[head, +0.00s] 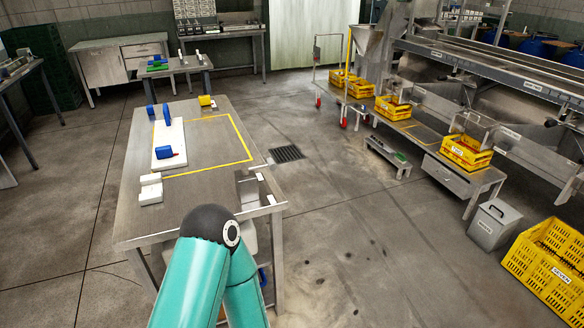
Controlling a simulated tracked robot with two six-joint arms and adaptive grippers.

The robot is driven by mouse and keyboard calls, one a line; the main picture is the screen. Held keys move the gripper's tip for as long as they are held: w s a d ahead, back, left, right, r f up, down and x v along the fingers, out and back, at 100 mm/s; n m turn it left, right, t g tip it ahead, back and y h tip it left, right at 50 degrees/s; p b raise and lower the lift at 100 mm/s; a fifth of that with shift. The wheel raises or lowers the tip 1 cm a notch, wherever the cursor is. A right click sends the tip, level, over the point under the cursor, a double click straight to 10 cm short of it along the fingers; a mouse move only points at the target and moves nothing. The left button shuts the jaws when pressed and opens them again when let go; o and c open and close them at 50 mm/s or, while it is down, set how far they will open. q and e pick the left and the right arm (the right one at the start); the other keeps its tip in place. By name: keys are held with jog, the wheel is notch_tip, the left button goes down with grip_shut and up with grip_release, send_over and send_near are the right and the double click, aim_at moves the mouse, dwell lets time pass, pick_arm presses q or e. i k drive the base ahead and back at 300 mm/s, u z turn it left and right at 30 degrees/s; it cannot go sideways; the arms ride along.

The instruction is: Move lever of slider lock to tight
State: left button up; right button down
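I cannot make out a slider lock or its lever for certain at this distance. The nearest metal table (205,155) carries a white board (170,133) with a blue block (165,153) on it that has a small red part. A large metal machine (480,62) with long rails stands at the right, and any small lever on it is too small to tell. One of my teal arms shows at the bottom, bent at a dark joint in front of the table. Neither gripper is in view.
Yellow crates (466,152) stand along a low metal bench by the machine. A larger yellow crate (548,262) and a grey lidded bin (494,226) are on the floor at right. Open floor (350,235) with a drain grate (287,153) lies between table and bench.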

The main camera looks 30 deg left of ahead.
aim_at(270, 163)
jog(key=z, duration=0.05)
jog(key=i, duration=0.95)
jog(key=u, duration=0.7)
jog(key=i, duration=0.75)
jog(key=u, duration=0.4)
jog(key=k, duration=0.85)
jog(key=u, duration=0.2)
jog(key=i, duration=0.85)
jog(key=z, duration=0.1)
